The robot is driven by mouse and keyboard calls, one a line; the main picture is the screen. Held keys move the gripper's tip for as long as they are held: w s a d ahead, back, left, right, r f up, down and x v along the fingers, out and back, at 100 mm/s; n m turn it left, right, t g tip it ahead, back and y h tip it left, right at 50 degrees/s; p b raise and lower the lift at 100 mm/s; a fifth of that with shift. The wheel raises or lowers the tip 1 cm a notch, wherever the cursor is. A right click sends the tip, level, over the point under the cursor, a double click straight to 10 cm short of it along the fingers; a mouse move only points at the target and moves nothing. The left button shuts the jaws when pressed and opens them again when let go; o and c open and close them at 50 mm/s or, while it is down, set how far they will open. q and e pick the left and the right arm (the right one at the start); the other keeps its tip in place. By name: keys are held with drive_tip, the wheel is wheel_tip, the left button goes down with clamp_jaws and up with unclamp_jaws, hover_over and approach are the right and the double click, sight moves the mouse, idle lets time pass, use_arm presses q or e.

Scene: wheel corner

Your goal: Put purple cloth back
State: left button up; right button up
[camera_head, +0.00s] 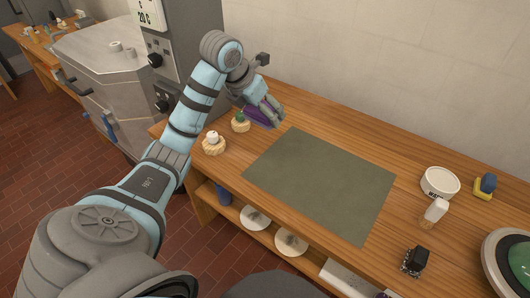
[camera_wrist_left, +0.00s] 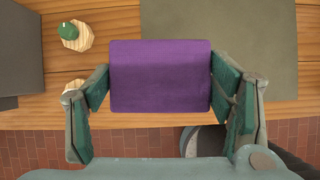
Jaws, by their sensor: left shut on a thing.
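A purple cloth (camera_wrist_left: 160,75) is between the two fingers of my left gripper (camera_head: 269,113), which is shut on it. In the left wrist view it looks like a flat, folded rectangle. In the head view the cloth (camera_head: 256,115) is mostly hidden by the fingers, near the wall side of the wooden bench. I cannot tell whether it touches the bench. It is beyond the far left corner of the grey-green mat (camera_head: 320,180) in the head view. My right gripper is not in view.
A green-knobbed wooden piece (camera_head: 240,123) and a white-knobbed one (camera_head: 213,145) stand close by at the bench's left end. A white bowl (camera_head: 440,183), a white bottle (camera_head: 434,212), a black object (camera_head: 412,261) and a yellow-blue block (camera_head: 485,188) stand right. The mat is bare.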

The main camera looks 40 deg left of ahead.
use_arm(q)
drive_tip(key=shift+d+r, duration=0.1)
drive_tip(key=shift+d, duration=0.25)
drive_tip(key=shift+w+a+n, duration=0.15)
drive_tip(key=shift+a+n, duration=0.05)
drive_tip(key=shift+n, duration=0.1)
drive_tip(key=b, duration=1)
hover_over(268, 166)
drive_tip(key=s, duration=0.2)
wheel_tip(268, 166, down, 10)
wheel_tip(268, 166, down, 9)
drive_tip(key=shift+f+b, duration=0.2)
drive_tip(key=shift+b, duration=0.15)
drive_tip(key=shift+w+a, duration=0.1)
drive_tip(key=shift+f, duration=0.25)
drive_tip(key=o, duration=1.5)
drive_tip(key=shift+c, duration=0.2)
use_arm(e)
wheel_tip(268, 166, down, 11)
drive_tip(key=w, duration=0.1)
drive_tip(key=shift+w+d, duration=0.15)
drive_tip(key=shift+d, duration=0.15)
